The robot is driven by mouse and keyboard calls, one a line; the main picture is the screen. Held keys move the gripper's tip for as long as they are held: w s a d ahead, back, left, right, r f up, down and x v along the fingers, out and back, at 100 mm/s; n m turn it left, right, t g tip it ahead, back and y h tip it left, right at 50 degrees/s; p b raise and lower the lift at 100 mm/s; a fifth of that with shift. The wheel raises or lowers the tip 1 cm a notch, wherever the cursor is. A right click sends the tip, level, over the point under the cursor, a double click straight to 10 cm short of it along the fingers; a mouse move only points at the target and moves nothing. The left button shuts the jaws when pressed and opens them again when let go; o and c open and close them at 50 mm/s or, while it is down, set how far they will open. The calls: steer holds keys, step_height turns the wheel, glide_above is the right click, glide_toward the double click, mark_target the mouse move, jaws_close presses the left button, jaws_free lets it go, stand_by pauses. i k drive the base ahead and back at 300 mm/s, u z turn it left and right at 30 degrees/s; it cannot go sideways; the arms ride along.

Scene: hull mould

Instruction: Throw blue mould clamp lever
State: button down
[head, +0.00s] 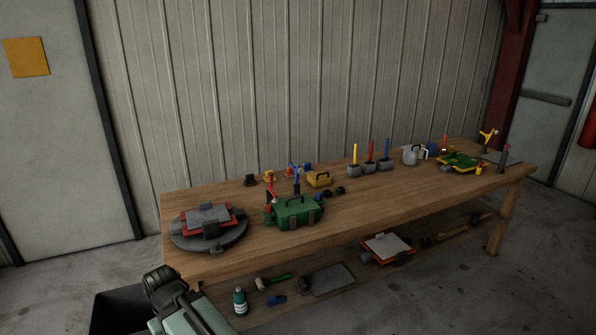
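Three upright levers stand in grey blocks at the middle back of the workbench: a yellow one (355,153), a red one (371,150) and a blue lever (387,149) on the right. Another blue upright handle (297,178) rises behind the green toolbox-like mould (295,211), with a red one (269,190) at its left. I cannot tell from this distance which blue one is the mould clamp lever. Part of my arm shows at the lower left, in front of the bench's left end. I cannot make out my gripper's fingers.
The wooden workbench (390,200) runs along a ribbed wall. A round grey turntable (180,238) with red and grey plates is at its left end. The front strip is mostly clear.

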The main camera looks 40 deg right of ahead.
mark_target(299, 170)
steer(key=z, duration=0.1)
steer(key=i, duration=1.65)
steer(key=u, duration=0.05)
